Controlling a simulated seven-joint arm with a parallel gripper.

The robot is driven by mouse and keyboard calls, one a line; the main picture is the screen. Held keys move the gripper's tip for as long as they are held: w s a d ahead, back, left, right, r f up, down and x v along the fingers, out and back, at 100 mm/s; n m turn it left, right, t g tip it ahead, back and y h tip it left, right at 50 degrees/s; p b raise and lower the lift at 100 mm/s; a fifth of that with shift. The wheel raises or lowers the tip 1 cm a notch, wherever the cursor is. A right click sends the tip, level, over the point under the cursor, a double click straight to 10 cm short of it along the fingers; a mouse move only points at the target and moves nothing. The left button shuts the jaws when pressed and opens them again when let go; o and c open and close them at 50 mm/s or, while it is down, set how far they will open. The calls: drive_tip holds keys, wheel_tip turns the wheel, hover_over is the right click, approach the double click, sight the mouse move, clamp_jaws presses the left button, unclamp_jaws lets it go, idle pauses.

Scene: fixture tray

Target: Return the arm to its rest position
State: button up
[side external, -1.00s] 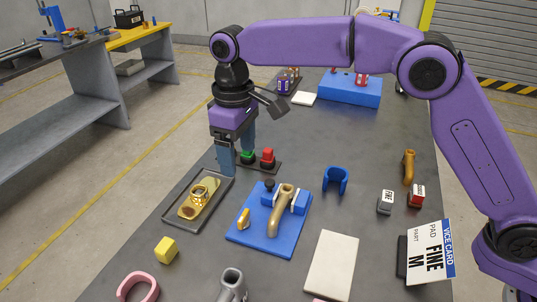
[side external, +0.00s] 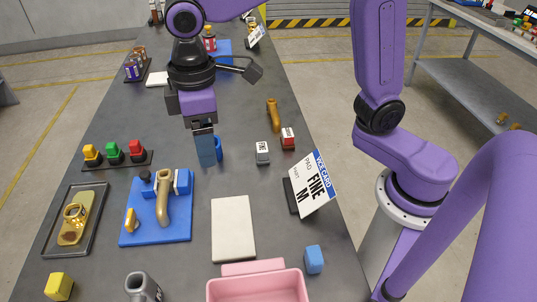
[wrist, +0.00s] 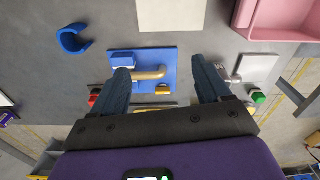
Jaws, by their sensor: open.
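My gripper (side external: 205,150) hangs above the dark table, fingers pointing down. In the wrist view its two fingers (wrist: 163,85) are spread apart with nothing between them at the tips. Below and beyond them lies the blue fixture plate (side external: 183,225) with a tan bent pipe (side external: 165,200) clamped on it. The plate also shows in the wrist view (wrist: 150,55). In the side view the gripper is up and to the right of the plate and partly hides a blue clip (side external: 219,148). The clip shows whole in the wrist view (wrist: 72,42).
Yellow, green and red buttons (side external: 114,152) stand at the left, behind a tray (side external: 98,212) holding a brass part (side external: 72,228). A pale pad (side external: 233,228), a pink bin (side external: 257,288), a sign card (side external: 313,186) and small blocks (side external: 263,152) stand to the right.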

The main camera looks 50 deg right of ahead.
drive_tip(key=s+d+f+n, duration=0.1)
drive_tip(key=s+d+f, duration=0.1)
drive_tip(key=s+d, duration=0.6)
drive_tip(key=s+d+f, duration=0.3)
drive_tip(key=s+d, duration=0.6)
drive_tip(key=d, duration=0.2)
drive_tip(key=shift+s+f+n, duration=0.25)
drive_tip(key=shift+s+n, duration=0.05)
drive_tip(key=shift+n, duration=0.1)
